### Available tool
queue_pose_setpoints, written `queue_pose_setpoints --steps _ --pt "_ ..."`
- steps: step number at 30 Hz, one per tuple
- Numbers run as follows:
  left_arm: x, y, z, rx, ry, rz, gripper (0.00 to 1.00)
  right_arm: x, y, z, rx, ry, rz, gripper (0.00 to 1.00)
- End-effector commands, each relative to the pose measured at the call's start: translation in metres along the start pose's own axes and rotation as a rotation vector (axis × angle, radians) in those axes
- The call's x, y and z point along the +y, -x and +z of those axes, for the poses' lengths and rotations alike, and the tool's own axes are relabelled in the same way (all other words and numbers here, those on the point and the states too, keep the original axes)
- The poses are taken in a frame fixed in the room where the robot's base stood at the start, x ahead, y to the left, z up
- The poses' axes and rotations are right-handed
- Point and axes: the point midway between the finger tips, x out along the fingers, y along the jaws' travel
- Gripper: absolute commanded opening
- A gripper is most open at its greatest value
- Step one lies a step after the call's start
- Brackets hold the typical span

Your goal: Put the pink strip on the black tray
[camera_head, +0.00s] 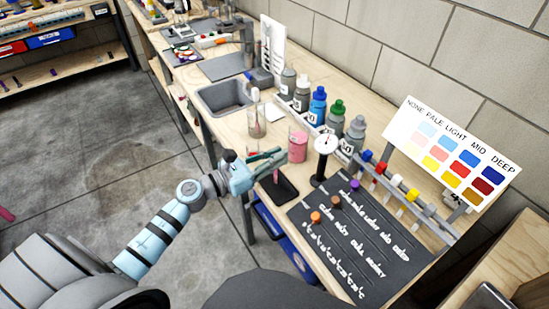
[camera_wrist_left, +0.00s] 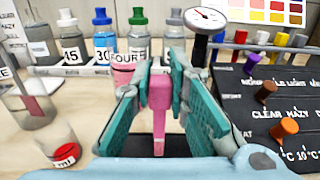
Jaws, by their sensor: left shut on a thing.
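My left gripper (camera_head: 270,160) is in the middle of the head view, above the near side of the worktop. Its teal fingers are shut on the pink strip (camera_wrist_left: 159,105), which points downward between the fingertips in the left wrist view (camera_wrist_left: 160,75). In the head view the pink strip (camera_head: 276,176) is a small sliver below the fingers, over the black tray (camera_head: 284,192). I cannot tell whether its lower end touches the tray. The small black tray lies flat at the worktop's front edge. My right gripper is not in view.
A beaker of pink liquid (camera_head: 297,146) and a dial gauge (camera_head: 326,146) on a stand are just behind the tray. A dark lettered board (camera_head: 360,240) with coloured knobs lies to the right. Several bottles (camera_head: 318,106) line the back, near a colour chart (camera_head: 455,150). A clear beaker (camera_head: 256,120) stands left.

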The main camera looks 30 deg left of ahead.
Motion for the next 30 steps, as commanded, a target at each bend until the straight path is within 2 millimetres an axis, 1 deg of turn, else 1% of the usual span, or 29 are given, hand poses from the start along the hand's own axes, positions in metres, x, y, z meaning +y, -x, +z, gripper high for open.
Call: queue_pose_setpoints --steps 3,4,6,7,15,18,20,22,26,30 --pt "0.0 0.0 -0.004 0.0 0.0 0.0 0.04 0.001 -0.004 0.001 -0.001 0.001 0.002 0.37" --pt "0.0 0.0 -0.003 0.0 0.0 0.0 0.2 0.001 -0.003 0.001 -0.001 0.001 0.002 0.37" --pt "0.0 0.0 -0.002 0.0 0.0 0.0 0.31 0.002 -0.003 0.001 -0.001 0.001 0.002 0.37" --pt "0.0 0.0 -0.002 0.0 0.0 0.0 0.35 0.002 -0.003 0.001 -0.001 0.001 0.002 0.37" --pt "0.0 0.0 -0.002 0.0 0.0 0.0 0.35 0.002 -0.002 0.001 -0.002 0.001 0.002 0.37" --pt "0.0 0.0 0.003 0.0 0.0 0.0 0.35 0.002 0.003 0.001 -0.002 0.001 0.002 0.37" --pt "0.0 0.007 -0.001 0.001 -0.002 0.001 0.35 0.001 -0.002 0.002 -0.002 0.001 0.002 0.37" --pt "0.0 0.018 -0.003 0.003 -0.004 -0.001 0.35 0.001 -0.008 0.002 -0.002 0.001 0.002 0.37" --pt "-0.001 0.048 -0.007 0.007 -0.004 -0.003 0.35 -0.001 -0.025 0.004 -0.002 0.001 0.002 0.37" --pt "0.0 0.067 -0.004 0.002 -0.005 -0.002 0.35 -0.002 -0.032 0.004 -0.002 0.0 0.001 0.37"
